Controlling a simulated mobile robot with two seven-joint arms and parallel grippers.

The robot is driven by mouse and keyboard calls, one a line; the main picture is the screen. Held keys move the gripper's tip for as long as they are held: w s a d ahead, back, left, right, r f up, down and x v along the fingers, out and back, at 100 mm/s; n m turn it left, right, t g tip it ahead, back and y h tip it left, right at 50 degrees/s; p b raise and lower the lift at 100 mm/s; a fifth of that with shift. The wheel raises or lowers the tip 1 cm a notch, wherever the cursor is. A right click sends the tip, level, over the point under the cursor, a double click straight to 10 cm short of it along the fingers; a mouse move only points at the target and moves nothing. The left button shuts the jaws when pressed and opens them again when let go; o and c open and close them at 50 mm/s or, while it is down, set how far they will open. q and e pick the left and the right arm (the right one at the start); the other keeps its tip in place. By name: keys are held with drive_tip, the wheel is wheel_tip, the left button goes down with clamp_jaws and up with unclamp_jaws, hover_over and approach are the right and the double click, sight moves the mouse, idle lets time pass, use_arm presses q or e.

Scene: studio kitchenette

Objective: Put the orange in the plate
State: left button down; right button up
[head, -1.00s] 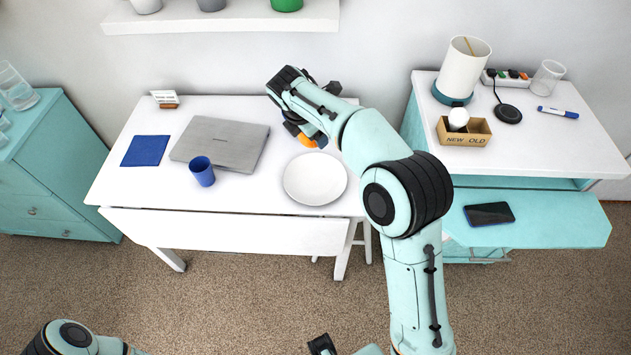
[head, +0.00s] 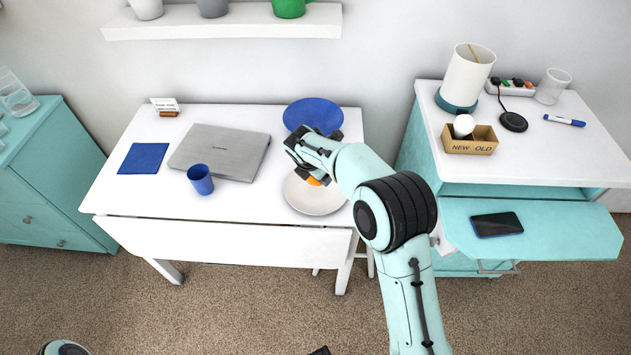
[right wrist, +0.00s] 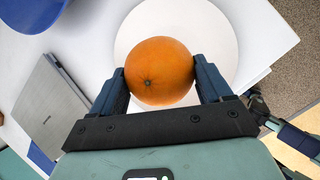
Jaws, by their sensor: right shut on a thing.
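The orange (head: 313,181) is between the fingers of my right gripper (head: 309,178), which is shut on it. In the right wrist view the orange (right wrist: 160,70) sits between both fingertips (right wrist: 162,84), with the white plate (right wrist: 222,35) behind it. In the head view the white plate (head: 318,205) lies near the front right of the white table, and the orange shows over its back part. I cannot tell whether the orange touches the plate. My left gripper is not in view.
A blue plate (head: 313,114) lies at the table's back right. A laptop (head: 220,153), a blue cup (head: 201,180), a blue cloth (head: 143,158) and a small card (head: 165,105) are on the left of the white table (head: 255,204). A teal cabinet (head: 470,205) stands right.

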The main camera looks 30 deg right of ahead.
sight(315, 181)
drive_tip(key=shift+f, duration=2.1)
drive_tip(key=shift+f+b, duration=0.1)
drive_tip(key=shift+b, duration=0.2)
drive_tip(key=o, duration=1.1)
drive_tip(key=shift+r, duration=0.2)
drive_tip(key=p+v, duration=0.1)
drive_tip(key=v, duration=1.1)
drive_tip(key=shift+f, duration=0.15)
drive_tip(key=shift+s+a, duration=0.1)
